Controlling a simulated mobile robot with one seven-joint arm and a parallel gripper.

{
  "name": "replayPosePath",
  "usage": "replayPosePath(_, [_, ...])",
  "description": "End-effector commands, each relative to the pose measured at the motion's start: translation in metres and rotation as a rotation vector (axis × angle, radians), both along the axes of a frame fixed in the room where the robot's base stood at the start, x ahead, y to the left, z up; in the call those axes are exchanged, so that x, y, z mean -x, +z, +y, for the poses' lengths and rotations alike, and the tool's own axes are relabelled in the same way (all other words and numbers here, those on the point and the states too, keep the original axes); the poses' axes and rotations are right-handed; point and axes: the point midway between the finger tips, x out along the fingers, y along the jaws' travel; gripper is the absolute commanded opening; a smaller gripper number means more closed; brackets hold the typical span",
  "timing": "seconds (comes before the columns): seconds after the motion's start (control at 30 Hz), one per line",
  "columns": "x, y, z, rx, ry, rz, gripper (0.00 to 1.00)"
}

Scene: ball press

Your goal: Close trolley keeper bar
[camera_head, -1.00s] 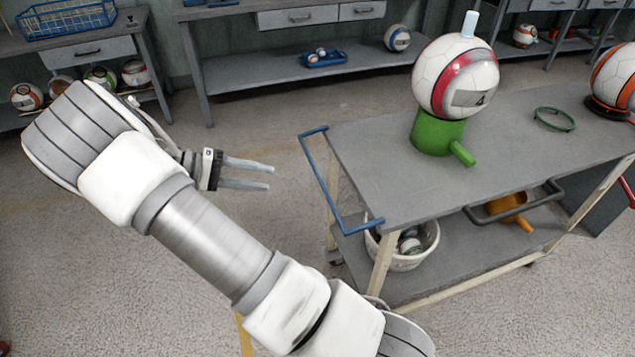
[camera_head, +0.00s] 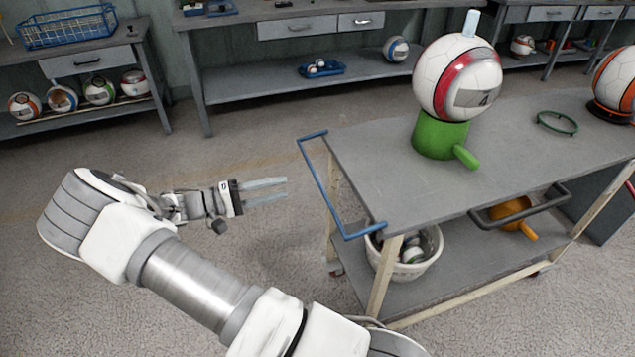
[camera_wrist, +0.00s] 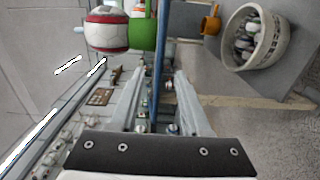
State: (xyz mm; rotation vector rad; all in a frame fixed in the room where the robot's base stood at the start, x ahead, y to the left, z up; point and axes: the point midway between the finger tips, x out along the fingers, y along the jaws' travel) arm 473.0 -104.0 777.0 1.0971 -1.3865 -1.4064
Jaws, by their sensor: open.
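The grey trolley (camera_head: 390,190) stands at the right in the head view. A blue U-shaped bar (camera_head: 322,190) sticks out from its left end. A dark grey U-shaped bar (camera_head: 520,204) sticks out from its front long side. I cannot tell for sure which of them is the keeper bar. My gripper (camera_head: 286,187) is open and empty, left of the blue bar, with its fingers pointing right toward it. In the wrist view, the blue bar (camera_wrist: 159,50) runs upright in line with the gap between my fingers (camera_wrist: 160,78), apparently beyond the tips.
A ball (camera_head: 458,78) rests on a green stand (camera_head: 438,135) on the trolley top, with a green ring (camera_head: 557,122) nearby. A white basket (camera_head: 408,262) and an orange part (camera_head: 509,210) are on the lower shelf. Workbenches line the back. The floor left of the trolley is clear.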

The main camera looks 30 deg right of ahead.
Motion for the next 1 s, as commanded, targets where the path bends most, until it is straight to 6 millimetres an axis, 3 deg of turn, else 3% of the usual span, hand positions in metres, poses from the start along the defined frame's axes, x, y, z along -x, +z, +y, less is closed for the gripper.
replayPosePath(0.3, [0.018, -0.003, -0.067, -0.001, -0.004, 0.002, 0.47])
replayPosePath(0.5, [0.024, -0.003, -0.092, -0.001, -0.001, 0.001, 0.47])
replayPosePath(0.9, [0.026, -0.002, -0.101, -0.001, -0.001, 0.000, 0.47])
replayPosePath(0.93, [0.026, -0.002, -0.101, -0.001, -0.001, 0.001, 0.45])
replayPosePath(1.0, [0.026, -0.002, -0.100, -0.001, -0.001, 0.001, 0.33])
